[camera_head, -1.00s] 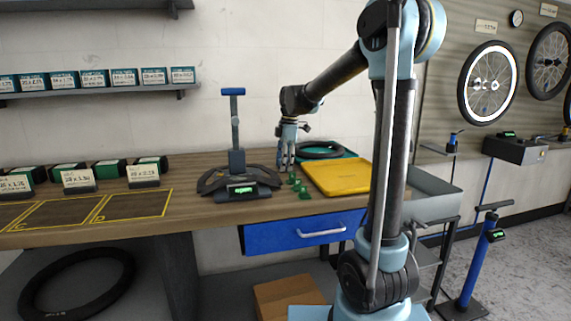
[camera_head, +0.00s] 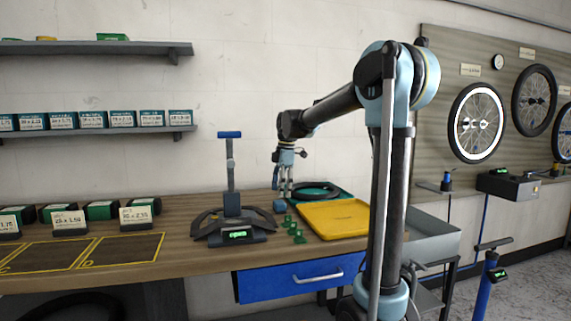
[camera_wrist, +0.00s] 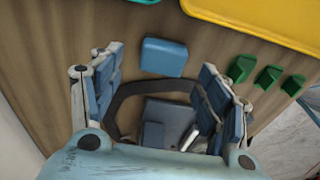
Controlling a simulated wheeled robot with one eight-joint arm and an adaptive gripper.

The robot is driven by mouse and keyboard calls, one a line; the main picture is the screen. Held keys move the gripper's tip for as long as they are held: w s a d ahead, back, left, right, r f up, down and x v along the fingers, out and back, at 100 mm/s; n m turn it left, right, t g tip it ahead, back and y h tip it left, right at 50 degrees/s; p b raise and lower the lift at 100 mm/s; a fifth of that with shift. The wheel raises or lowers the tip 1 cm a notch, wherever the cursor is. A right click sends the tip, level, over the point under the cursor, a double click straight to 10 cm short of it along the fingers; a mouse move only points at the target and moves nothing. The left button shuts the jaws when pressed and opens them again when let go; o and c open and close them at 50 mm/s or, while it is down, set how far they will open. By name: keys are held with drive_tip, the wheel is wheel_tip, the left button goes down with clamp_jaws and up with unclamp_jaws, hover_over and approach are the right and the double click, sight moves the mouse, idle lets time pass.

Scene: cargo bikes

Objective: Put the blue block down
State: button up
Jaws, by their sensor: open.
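The blue block (camera_head: 280,206) rests on the wooden bench just below my gripper (camera_head: 285,190), between the black stand and the green pieces. In the wrist view the block (camera_wrist: 164,57) lies flat on the wood, with its blue top face in full view. My gripper (camera_wrist: 160,68) is open there, with its two fingers spread to the left and right of the block. The fingers look apart from the block, with bare wood showing on both sides. Nothing is held.
A black stand with a blue handle (camera_head: 230,135) is left of the block. Several green pieces (camera_head: 296,232) and a yellow tray (camera_head: 333,220) are to the right. A black ring on a teal mat (camera_head: 343,196) lies behind. Boxes (camera_head: 68,219) stand on the left bench.

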wheel_tip(320, 180, up, 12)
drive_tip(key=d, duration=0.1)
drive_tip(key=shift+w+d+f, duration=0.2)
idle(0.3)
